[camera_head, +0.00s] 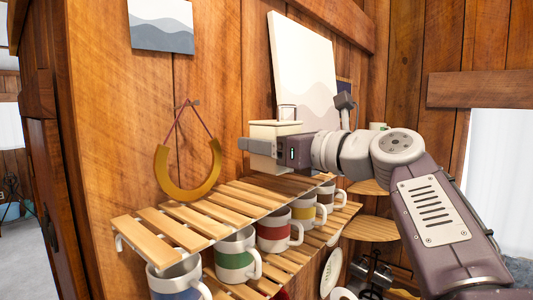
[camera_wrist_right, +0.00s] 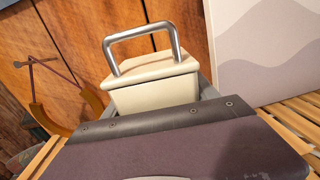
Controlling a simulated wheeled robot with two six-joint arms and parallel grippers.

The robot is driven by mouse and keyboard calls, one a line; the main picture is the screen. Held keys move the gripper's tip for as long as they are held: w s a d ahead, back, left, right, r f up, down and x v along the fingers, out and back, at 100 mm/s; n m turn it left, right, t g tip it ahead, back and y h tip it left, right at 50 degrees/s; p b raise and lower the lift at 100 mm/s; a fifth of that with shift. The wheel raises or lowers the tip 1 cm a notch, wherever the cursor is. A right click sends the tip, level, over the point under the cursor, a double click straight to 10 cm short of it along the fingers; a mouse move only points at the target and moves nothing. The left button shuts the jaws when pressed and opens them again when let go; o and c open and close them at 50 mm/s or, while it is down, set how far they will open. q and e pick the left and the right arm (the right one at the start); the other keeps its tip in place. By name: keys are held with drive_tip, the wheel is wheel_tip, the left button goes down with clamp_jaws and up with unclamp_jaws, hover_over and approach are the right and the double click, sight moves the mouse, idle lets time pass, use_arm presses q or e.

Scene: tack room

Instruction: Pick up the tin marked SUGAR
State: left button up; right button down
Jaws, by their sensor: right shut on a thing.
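A cream tin (camera_head: 274,129) with a lid and a metal loop handle is at the far part of the slatted wooden shelf. It also shows in the right wrist view (camera_wrist_right: 155,93), upright between the fingers. No SUGAR marking can be read on the sides that show. My right gripper (camera_head: 262,146) reaches in from the right and is shut around the tin's body below the lid. The fingers hide part of the tin, and I cannot tell whether its base touches the slats. My left gripper is not in view.
The upper slatted shelf (camera_head: 183,224) is bare at its near end. Several mugs, among them a green-banded one (camera_head: 235,255) and a red-banded one (camera_head: 276,233), stand on the rack below. A yellow horseshoe (camera_head: 188,190) hangs on the wall. A pale picture panel (camera_head: 303,75) stands behind the tin.

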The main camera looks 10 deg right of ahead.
drive_tip(key=s+d+r+p, duration=0.1)
drive_tip(key=s+d+r, duration=0.6)
drive_tip(key=d, duration=0.1)
drive_tip(key=shift+s+d+r, duration=0.3)
drive_tip(key=shift+s+d, duration=0.1)
